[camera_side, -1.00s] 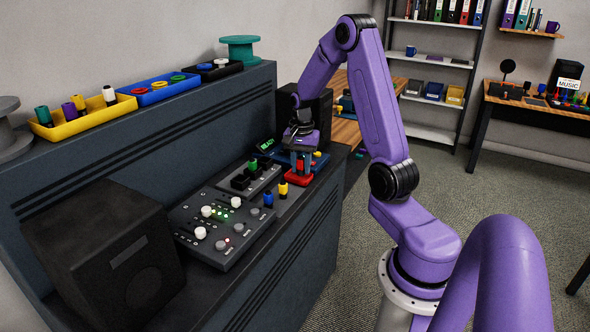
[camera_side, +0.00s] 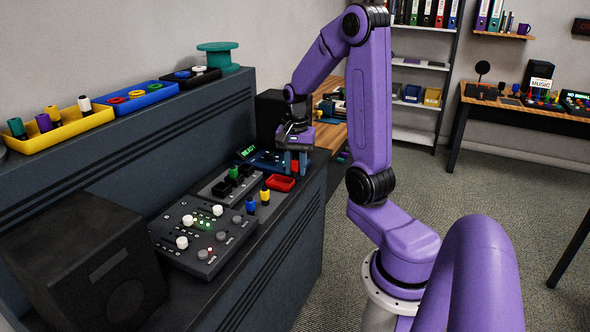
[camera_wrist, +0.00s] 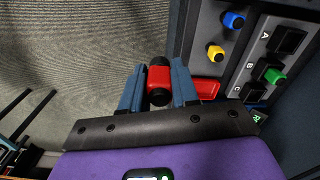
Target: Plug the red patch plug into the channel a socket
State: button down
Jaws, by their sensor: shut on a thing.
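My gripper (camera_side: 292,168) is just above and behind the red tray. In the wrist view its two blue fingers (camera_wrist: 158,90) are shut on the red plug (camera_wrist: 159,74), which has dark ends. The grey socket block (camera_side: 210,190) has black sockets in a row. In the wrist view they are labelled A, B and C; the A socket (camera_wrist: 288,41) is empty, and the green plug (camera_wrist: 274,76) sits in B. The green plug also shows in the side view (camera_side: 233,172).
The red tray (camera_side: 281,184) lies on the bench. A blue plug (camera_side: 250,206) and a yellow plug (camera_side: 264,195) stand beside the socket block. The grey panel with white knobs (camera_side: 178,258) and a black speaker (camera_side: 85,262) are nearer. Open floor lies right of the bench.

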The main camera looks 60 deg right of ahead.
aim_at(294, 156)
jog(key=shift+r, duration=1.5)
jog(key=shift+w, duration=0.2)
jog(key=shift+w+a+f, duration=0.3)
jog(key=shift+w+f, duration=1.3)
jog(key=shift+w, duration=2.5)
jog(key=shift+w+a+f, duration=0.35)
jog(key=shift+w+f, duration=1.25)
jog(key=shift+w, duration=2.55)
jog(key=shift+w+a+f, duration=0.3)
jog(key=shift+w+f, duration=1.3)
jog(key=shift+w, duration=2.5)
jog(key=shift+f, duration=1.65)
